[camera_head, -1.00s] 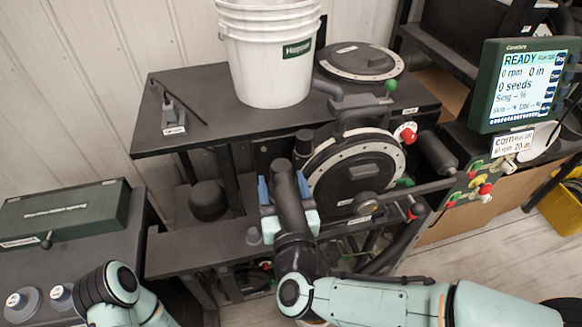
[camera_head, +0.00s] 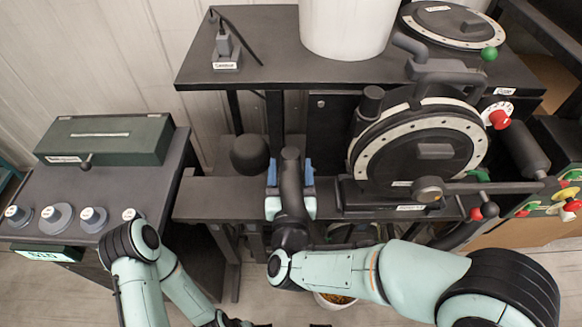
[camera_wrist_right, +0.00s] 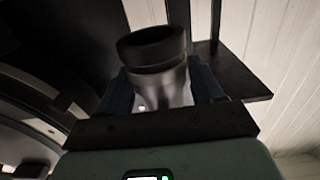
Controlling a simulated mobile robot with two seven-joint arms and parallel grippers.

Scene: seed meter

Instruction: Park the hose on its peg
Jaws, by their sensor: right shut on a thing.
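My right gripper (camera_head: 290,188) stands over the black bench bar, its blue fingers shut around the sides of a dark hose end (camera_head: 291,163). In the right wrist view the hose end (camera_wrist_right: 155,48), a black cuff on a greyer tube, sits between the two fingers (camera_wrist_right: 165,92). A dark rounded stub (camera_head: 250,153) is just left of the hose end, apart from it in the head view; I cannot tell whether it is the peg. My left arm enters at the lower left; its gripper is out of view.
The round seed meter (camera_head: 420,150) stands close to the right of my right gripper. A white bucket (camera_head: 347,25) is on the upper shelf (camera_head: 270,75). A green box (camera_head: 105,140) and several round weights lie on the left table (camera_head: 100,190).

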